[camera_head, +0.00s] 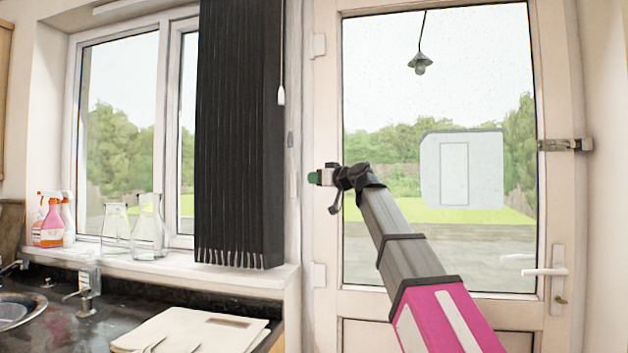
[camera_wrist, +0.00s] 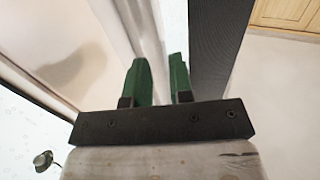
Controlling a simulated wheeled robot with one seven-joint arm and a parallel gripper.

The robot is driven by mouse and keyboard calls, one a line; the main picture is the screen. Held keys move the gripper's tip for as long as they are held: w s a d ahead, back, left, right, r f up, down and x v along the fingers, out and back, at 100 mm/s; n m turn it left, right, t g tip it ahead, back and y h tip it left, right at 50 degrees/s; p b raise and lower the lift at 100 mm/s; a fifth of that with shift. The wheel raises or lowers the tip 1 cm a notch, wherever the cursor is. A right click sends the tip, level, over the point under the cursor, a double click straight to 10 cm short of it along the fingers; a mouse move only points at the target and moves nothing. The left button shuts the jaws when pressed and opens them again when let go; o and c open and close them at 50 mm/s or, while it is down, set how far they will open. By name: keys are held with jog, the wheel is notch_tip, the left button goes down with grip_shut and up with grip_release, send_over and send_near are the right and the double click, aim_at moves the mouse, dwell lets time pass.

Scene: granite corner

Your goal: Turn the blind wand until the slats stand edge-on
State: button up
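The vertical blind (camera_head: 238,130) hangs as dark, closely bunched slats at the right side of the window. A thin pale wand (camera_head: 281,95) hangs along its right edge, ending in a thicker white grip in the upper half of the head view. My gripper (camera_head: 313,178) is to the right of the blind and lower than the wand's end, apart from both. In the wrist view, its two green fingers (camera_wrist: 160,72) stand apart with no object visible between them. A dark ribbed panel, seemingly the blind (camera_wrist: 214,40), rises just right of them. I cannot make out the wand there.
The glazed door (camera_head: 440,250) stands behind my arm, with a white handle (camera_head: 545,272) low at its right. Spray bottles (camera_head: 50,222) and glass flasks (camera_head: 148,230) stand on the sill. A pale folder (camera_head: 190,330) lies on the dark counter (camera_head: 115,310).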

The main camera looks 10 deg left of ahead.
aim_at(293, 178)
jog(key=shift+w+r, duration=0.1)
jog(key=x, duration=1)
jog(key=shift+w+a, duration=0.15)
jog(key=shift+a, duration=0.2)
grip_shut()
